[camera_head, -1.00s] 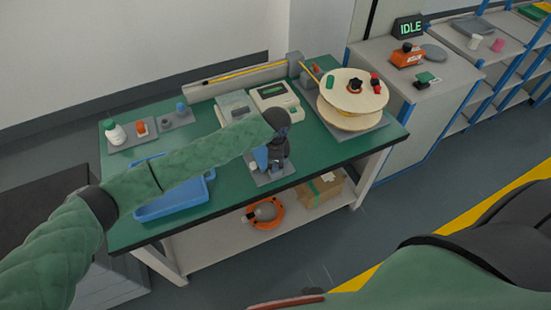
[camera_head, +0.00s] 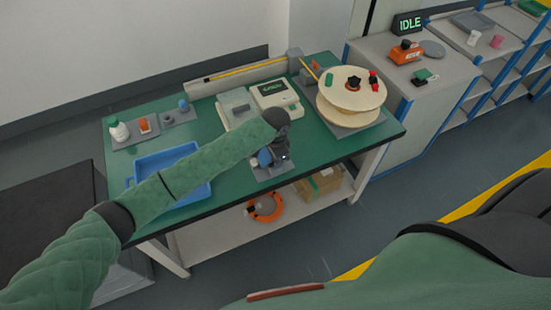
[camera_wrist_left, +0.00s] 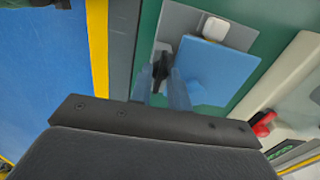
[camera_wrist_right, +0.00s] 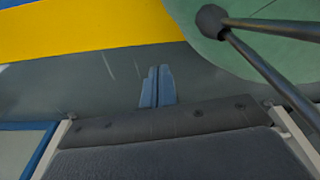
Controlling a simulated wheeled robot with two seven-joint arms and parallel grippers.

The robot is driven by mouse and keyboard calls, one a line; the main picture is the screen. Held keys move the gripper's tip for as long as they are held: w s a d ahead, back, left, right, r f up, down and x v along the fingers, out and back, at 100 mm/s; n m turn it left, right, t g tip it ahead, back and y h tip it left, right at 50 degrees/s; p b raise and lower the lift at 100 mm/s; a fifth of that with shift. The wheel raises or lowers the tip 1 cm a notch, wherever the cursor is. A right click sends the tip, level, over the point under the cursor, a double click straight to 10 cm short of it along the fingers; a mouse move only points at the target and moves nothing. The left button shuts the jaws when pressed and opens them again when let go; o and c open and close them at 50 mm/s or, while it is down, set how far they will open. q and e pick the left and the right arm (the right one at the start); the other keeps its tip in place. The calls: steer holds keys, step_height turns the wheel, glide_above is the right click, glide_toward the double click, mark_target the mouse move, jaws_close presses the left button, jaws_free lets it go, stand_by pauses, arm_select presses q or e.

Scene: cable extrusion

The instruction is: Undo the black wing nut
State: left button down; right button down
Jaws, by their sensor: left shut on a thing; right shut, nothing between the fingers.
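The black wing nut (camera_wrist_left: 160,66) shows in the left wrist view, between the blue fingers of my left gripper (camera_wrist_left: 163,84), which is shut on it. It sits at a grey plate beside a blue block (camera_wrist_left: 205,68), with a white piece (camera_wrist_left: 216,28) at the block's end. In the head view my left gripper (camera_head: 281,157) points down at this fixture, at the front edge of the green table; my wrist hides the nut there. My right gripper (camera_wrist_right: 157,86) is shut and empty, over the floor and away from the table.
A large wooden spool (camera_head: 350,94) with a dark knob (camera_head: 353,83) stands at the table's right. A blue tray (camera_head: 150,166) lies at the left, under my left arm. A screen device (camera_head: 274,94) stands behind the fixture. Small parts stand at the back left.

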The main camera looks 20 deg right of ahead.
arm_select(q)
steer(key=shift+r, duration=0.1)
steer(key=c, duration=1.3)
jaws_free()
steer(key=shift+r, duration=0.2)
step_height(320, 180, up, 2)
steer(key=shift+b, duration=0.75)
step_height(320, 180, up, 4)
steer(key=shift+r+b, duration=0.25)
steer(key=shift+b, duration=0.5)
steer(key=shift+r, duration=0.4)
arm_select(e)
steer(key=w+a+r, duration=0.1)
steer(key=w, duration=0.5)
steer(key=shift+w+a+r+t, duration=0.25)
steer(key=shift+w+r+t, duration=0.05)
steer(key=shift+w+r, duration=0.1)
steer(key=shift+d, duration=0.1)
